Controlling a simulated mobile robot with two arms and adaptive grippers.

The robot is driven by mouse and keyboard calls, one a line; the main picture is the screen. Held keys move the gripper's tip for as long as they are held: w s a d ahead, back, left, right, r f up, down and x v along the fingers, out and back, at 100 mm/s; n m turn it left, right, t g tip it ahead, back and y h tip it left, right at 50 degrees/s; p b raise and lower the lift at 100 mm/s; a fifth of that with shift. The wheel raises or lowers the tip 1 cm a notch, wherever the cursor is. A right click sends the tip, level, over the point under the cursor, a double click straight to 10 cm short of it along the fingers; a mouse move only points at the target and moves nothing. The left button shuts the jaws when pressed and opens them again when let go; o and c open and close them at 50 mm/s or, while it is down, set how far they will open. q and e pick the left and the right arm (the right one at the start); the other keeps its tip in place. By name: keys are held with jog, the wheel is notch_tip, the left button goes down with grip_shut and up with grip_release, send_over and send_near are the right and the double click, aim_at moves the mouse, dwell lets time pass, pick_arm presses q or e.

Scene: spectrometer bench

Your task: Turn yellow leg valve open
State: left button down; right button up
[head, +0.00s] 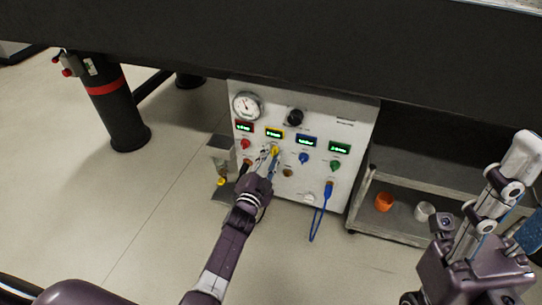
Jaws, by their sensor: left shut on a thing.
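The white control panel (350,125) stands under the dark bench. The yellow valve knob (275,150) sits below the yellow-framed display (274,133), second from the left in the row. My left gripper (271,154) reaches up to the panel and is shut on the yellow knob; its fingers hide part of the knob and its pointer angle is too small to read. My right arm (475,262) is at the lower right, away from the panel; the state of its fingers is not clear.
Red (245,144), blue (304,158) and green (335,166) knobs share the row. A gauge (247,106) and black knob (295,117) are above. A blue cable (321,215) hangs below. A shelf cart (400,232) holds orange (384,202) and white (424,211) cups.

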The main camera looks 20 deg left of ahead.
pick_arm(q)
jog(key=c, duration=1.7)
grip_release()
jog(key=s, duration=1.2)
jog(key=shift+a, duration=0.2)
